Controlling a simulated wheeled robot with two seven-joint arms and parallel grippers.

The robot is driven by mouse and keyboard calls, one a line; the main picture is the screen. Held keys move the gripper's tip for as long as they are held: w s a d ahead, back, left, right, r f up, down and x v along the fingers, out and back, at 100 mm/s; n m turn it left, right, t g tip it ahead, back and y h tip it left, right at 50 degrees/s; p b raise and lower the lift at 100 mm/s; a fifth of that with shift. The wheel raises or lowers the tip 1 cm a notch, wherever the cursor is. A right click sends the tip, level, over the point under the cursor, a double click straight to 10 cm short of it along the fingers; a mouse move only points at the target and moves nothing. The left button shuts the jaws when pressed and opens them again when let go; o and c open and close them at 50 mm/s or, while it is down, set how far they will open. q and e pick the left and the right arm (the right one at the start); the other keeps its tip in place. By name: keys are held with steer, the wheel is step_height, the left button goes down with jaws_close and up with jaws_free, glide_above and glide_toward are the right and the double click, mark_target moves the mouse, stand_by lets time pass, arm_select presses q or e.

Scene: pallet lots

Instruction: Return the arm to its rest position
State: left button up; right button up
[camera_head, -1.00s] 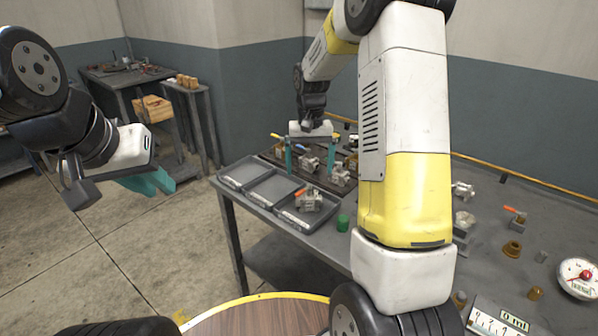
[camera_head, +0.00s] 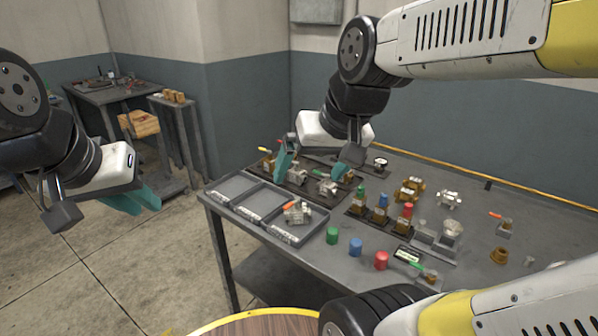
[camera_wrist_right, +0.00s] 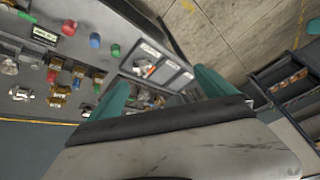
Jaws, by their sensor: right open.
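My right gripper (camera_head: 318,165) is open and empty, with teal fingers spread. In the head view it hangs over the far left part of the grey worktable (camera_head: 290,262), above the dark mats with small metal parts. Its two teal fingers also show in the right wrist view (camera_wrist_right: 160,92), with nothing between them. My left gripper (camera_head: 140,200) is off to the left, over the floor and away from the table. Its teal fingers are seen from the side, and the gap between them is hard to make out.
A three-part grey tray (camera_head: 234,190) holds a metal part in its nearest compartment. Green (camera_head: 333,235), blue (camera_head: 356,247) and red (camera_head: 381,260) caps stand to its right. Several brass and metal parts fill the table's middle. A side table (camera_head: 110,95) stands at the back left.

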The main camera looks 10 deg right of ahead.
steer(key=shift+s+a+f+t, duration=0.1)
steer(key=shift+s+t, duration=0.05)
steer(key=shift+s, duration=0.5)
steer(key=shift+s+a+f+t, duration=0.1)
steer(key=shift+s+t, duration=0.05)
steer(key=shift+s, duration=0.45)
